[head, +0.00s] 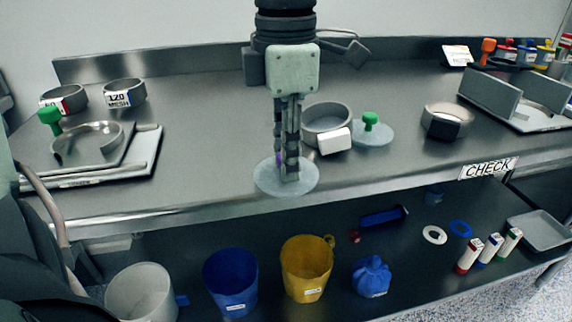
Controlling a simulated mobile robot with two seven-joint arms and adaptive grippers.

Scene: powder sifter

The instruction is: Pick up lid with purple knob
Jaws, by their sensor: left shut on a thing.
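The lid with the purple knob (263,181) is a pale, translucent disc near the front edge of the steel table, in the middle of the head view. My left gripper (288,172) points straight down over its centre and is shut on the purple knob. The fingers hide most of the knob; only a little purple shows at their left side. The disc looks level. I cannot tell whether it touches the table or hangs just above it. My right gripper is not in view.
A sieve ring (327,119) with a white label and a green-knobbed lid (370,131) stand close on the right. Another ring (447,119) is farther right. A left tray (140,166) holds a sieve ring. A lower shelf carries blue (230,283) and yellow (306,270) cups.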

